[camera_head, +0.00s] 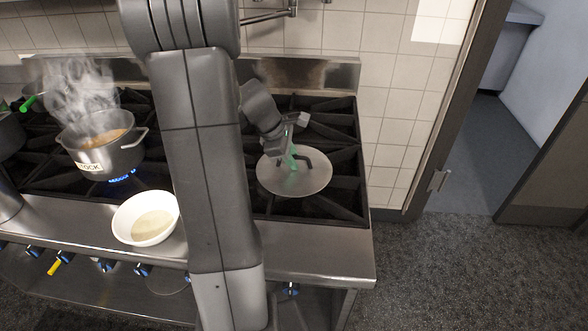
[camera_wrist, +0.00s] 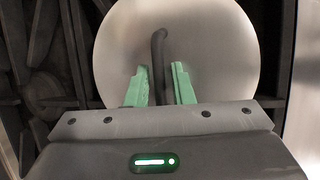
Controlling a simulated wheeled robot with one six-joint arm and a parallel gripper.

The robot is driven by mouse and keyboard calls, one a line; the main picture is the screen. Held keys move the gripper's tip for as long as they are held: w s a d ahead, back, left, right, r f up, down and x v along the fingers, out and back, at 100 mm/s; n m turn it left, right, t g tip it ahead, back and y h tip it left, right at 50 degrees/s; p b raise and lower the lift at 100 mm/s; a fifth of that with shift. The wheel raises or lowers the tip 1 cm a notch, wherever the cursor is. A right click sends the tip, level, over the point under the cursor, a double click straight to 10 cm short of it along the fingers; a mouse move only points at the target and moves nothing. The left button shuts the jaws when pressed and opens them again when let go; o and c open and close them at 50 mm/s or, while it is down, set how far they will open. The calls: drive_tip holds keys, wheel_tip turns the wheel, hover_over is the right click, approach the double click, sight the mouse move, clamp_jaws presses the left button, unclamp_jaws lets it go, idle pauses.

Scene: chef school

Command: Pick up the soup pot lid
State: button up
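The soup pot lid (camera_head: 311,181) is a round, flat metal disc with a dark curved handle (camera_head: 304,161). It lies on the black burner grates at the right end of the stove. The lid (camera_wrist: 215,45) fills the upper middle of the wrist view, with its handle (camera_wrist: 158,62) standing up from it. My gripper (camera_head: 291,162) is over the lid from above. In the wrist view, the green fingers of my gripper (camera_wrist: 161,85) stand apart on both sides of the handle, with gaps visible. Part of the handle is hidden by the gripper in the head view.
A steaming pot labelled "STOCK" (camera_head: 108,157) stands on a lit burner at left. A white bowl (camera_head: 127,217) with pale contents sits on the steel front ledge (camera_head: 330,245). A tiled wall (camera_head: 390,130) rises behind the stove. Floor (camera_head: 470,265) is clear at right.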

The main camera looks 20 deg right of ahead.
drive_tip(key=shift+f, duration=0.1)
drive_tip(key=shift+c, duration=0.4)
clamp_jaws()
